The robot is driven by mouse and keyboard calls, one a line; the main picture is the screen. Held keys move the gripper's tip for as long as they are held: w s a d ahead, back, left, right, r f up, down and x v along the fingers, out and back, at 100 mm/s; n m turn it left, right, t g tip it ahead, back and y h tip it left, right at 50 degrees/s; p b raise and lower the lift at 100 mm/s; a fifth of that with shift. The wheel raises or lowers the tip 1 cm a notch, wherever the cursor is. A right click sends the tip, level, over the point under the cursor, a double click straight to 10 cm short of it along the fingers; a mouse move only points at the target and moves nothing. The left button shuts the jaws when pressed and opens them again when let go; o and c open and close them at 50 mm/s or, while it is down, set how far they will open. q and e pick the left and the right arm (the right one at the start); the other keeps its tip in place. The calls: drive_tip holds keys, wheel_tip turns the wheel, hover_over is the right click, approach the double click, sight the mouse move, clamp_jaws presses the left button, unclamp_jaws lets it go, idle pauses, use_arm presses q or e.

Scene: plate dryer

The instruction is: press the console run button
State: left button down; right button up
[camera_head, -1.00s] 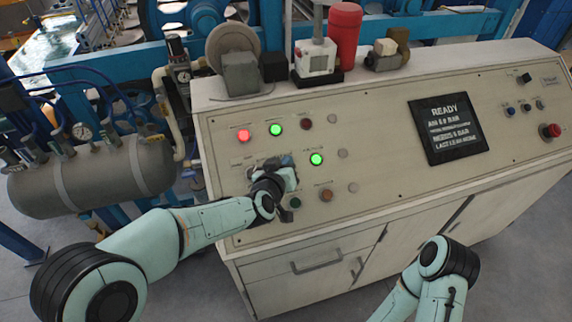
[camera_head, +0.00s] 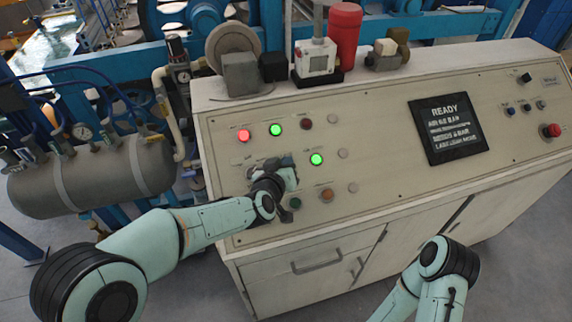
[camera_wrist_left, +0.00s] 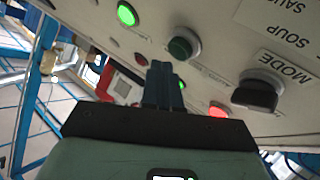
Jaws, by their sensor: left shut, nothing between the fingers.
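A dark green push button (camera_wrist_left: 182,47) with a pale collar stands on the console panel, just past and to the right of my fingertips in the left wrist view. Its label is not readable, so I cannot confirm that it is the run button. My left gripper (camera_head: 287,164) is shut and empty over the left part of the panel, hiding part of the controls below it. The gripper also shows in the left wrist view (camera_wrist_left: 163,86). I cannot tell whether the fingertips touch the panel. Another dark green button (camera_head: 295,203) sits below the gripper. My right gripper is out of view.
A black MODE knob (camera_wrist_left: 257,92) is near the green button. Lit red (camera_head: 244,135) and green (camera_head: 276,130) lamps are above my gripper; another green lamp (camera_head: 316,159) is to its right. The screen (camera_head: 448,128) reads READY. A red mushroom button (camera_head: 551,130) is far right.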

use_arm(q)
drive_tip(key=shift+f, duration=0.15)
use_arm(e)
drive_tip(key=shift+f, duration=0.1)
use_arm(q)
drive_tip(key=shift+w+f+b, duration=0.2)
drive_tip(key=shift+f+b, duration=0.05)
drive_tip(key=shift+b, duration=0.05)
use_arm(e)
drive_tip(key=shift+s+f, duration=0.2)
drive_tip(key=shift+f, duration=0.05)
